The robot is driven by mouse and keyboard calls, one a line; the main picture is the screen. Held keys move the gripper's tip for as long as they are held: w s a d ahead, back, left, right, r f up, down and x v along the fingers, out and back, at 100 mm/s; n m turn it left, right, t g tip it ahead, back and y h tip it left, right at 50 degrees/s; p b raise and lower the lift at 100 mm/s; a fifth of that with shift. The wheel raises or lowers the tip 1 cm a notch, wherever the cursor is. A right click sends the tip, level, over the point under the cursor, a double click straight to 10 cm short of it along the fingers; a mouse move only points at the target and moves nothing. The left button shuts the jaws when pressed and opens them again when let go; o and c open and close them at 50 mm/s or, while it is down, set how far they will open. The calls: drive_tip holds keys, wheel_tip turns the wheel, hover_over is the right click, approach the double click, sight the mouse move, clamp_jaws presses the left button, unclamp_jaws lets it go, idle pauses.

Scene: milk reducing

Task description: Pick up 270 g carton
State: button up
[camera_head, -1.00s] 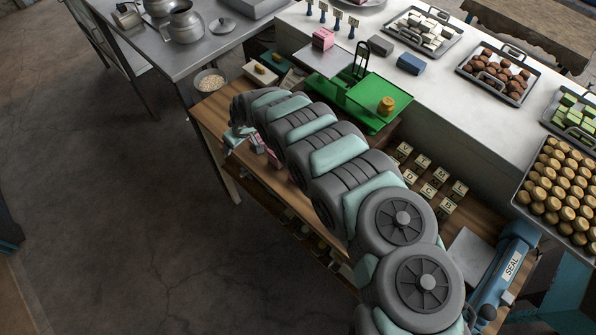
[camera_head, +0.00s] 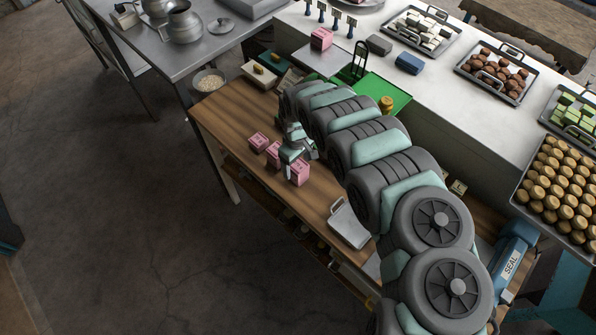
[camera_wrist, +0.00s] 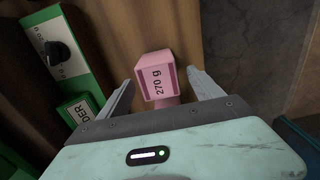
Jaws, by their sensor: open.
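The pink 270 g carton (camera_wrist: 157,78) stands on the wooden bench in the wrist view, its label facing the camera. My gripper (camera_wrist: 160,88) is open, with one finger on each side of the carton; contact cannot be told. In the head view, three pink cartons sit on the bench near my gripper (camera_head: 296,152): one at the left (camera_head: 258,142), one in the middle (camera_head: 273,154) and one at the right (camera_head: 299,172). Their labels are too small to read there. Another pink carton (camera_head: 321,39) rests on the scale's grey pan.
A metal scoop or tray (camera_head: 349,224) lies near the bench's front edge. A green box (camera_wrist: 80,110) is left in the wrist view.

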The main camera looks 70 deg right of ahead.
drive_tip(key=shift+s+a+f+p, duration=0.15)
drive_tip(key=shift+f+p, duration=0.25)
drive_tip(key=shift+f, duration=2.25)
clamp_jaws()
